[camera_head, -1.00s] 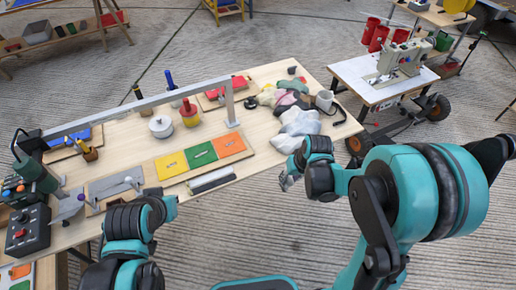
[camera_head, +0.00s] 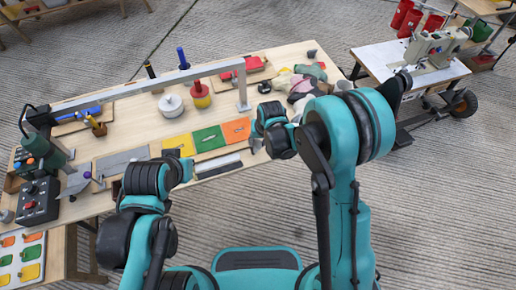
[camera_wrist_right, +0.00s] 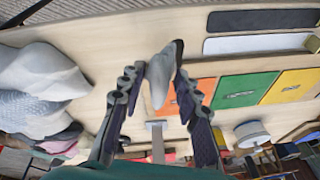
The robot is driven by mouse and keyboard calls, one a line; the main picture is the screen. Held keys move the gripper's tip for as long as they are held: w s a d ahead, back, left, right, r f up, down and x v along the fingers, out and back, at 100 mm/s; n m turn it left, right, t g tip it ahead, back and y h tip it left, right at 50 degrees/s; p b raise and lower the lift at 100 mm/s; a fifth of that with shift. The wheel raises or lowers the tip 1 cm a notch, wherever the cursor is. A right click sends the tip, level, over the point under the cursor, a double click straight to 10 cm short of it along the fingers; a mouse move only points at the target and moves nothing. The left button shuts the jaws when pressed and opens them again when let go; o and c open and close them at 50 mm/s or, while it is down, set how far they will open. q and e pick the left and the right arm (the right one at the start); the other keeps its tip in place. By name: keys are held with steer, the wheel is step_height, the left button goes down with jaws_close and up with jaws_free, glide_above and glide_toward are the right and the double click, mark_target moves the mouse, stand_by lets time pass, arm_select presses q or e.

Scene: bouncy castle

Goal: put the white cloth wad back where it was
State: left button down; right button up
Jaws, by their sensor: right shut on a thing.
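The white cloth wad (camera_wrist_right: 158,78) is a small grey-white lump with a dark tip. In the right wrist view it sits between the fingers of my right gripper (camera_wrist_right: 158,82), which is shut on it. Bare wooden table (camera_wrist_right: 115,40) lies behind it. In the head view my right wrist covers most of that gripper near the table's front edge, right of the orange panel (camera_head: 237,130). A pile of light cloths (camera_wrist_right: 40,85) lies to the left in the wrist view; it is partly hidden by my right arm in the head view (camera_head: 303,88).
Green (camera_head: 208,137) and yellow (camera_head: 180,144) panels lie beside the orange one. A long grey-white strip (camera_head: 218,166) lies along the front edge. A metal gantry bar (camera_head: 150,87) spans the table. A white pot (camera_head: 171,104) stands behind the panels. A sewing-machine table (camera_head: 400,65) stands to the right.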

mark_target(258, 147)
steer(key=x, duration=0.1)
steer(key=b+x, duration=0.1)
steer(key=x, duration=0.2)
steer(key=shift+s+d+f+b, duration=0.25)
steer(key=shift+s+b, duration=0.15)
steer(key=shift+r, duration=0.1)
steer(key=o, duration=1.1)
steer(key=shift+c, duration=0.2)
